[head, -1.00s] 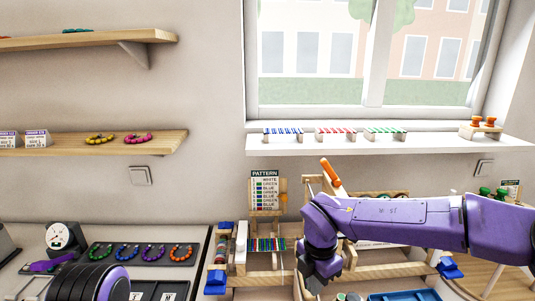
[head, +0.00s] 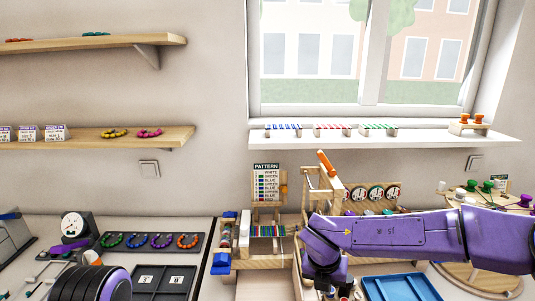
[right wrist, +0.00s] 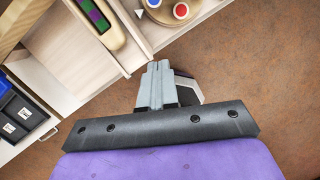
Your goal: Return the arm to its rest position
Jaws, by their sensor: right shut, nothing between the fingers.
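My right arm (head: 400,237) is purple and reaches in from the right in the head view, bent down at the wrist over the front of the workbench. My right gripper shows in the right wrist view (right wrist: 157,68) with its grey fingers together and nothing between them. Its fingertips appear over the edge of a pale wooden surface (right wrist: 85,65), with brown floor around. In the head view the fingertips are hard to make out. A dark ridged and purple part of my left arm (head: 90,284) shows at the bottom left; its gripper fingers are not visible.
A bead loom (head: 265,231) and a pattern card (head: 266,183) stand left of my right wrist. A blue tray (head: 402,290) lies below the arm. A dark board (head: 190,252) with several bead rings lies left. A round wooden stand (head: 500,280) is right.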

